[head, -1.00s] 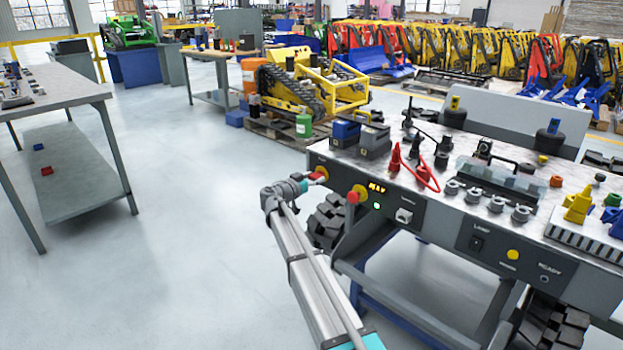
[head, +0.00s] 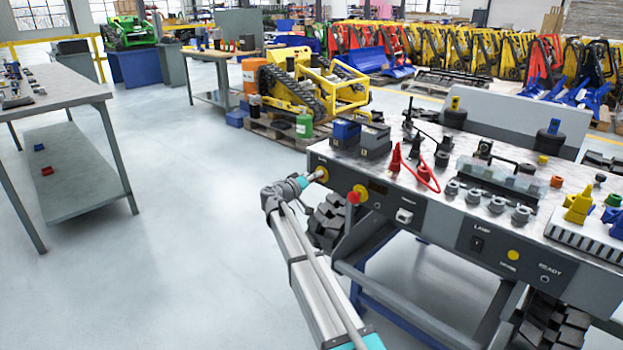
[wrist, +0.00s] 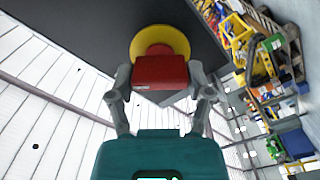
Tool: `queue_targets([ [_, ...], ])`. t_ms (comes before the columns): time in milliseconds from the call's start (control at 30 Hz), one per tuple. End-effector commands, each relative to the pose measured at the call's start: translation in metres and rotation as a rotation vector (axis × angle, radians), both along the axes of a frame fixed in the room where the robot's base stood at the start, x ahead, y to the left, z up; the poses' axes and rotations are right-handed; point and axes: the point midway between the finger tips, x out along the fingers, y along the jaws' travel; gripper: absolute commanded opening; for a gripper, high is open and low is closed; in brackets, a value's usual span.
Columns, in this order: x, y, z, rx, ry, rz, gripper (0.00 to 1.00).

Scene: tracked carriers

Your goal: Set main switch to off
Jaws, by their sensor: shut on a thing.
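The main switch is a red handle (wrist: 160,72) on a round yellow plate (wrist: 162,42), mounted on the dark front panel. In the wrist view my gripper (wrist: 163,92) has one finger on each side of the red handle and is shut on it. In the head view my gripper (head: 307,181) reaches the left end of the panel (head: 445,225). There the yellow plate (head: 321,173) shows just past the fingers, and the red handle is not clearly visible. The display (head: 377,188) on the panel is dark, and the lamp below it is unlit.
A red mushroom button (head: 353,197) on a yellow ring sits close to the right of my gripper. A white-framed switch (head: 404,215) and a lamp rocker (head: 477,243) are further right. The bench top (head: 470,180) is crowded. Open floor (head: 190,240) lies to the left.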

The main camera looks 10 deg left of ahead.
Motion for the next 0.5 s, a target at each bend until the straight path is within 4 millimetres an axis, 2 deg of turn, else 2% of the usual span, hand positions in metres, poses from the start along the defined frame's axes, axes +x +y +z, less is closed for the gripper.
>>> queue_targets([
  [500,0.0029,0.0003,-0.0001,-0.378,0.292,0.002,0.18],
])
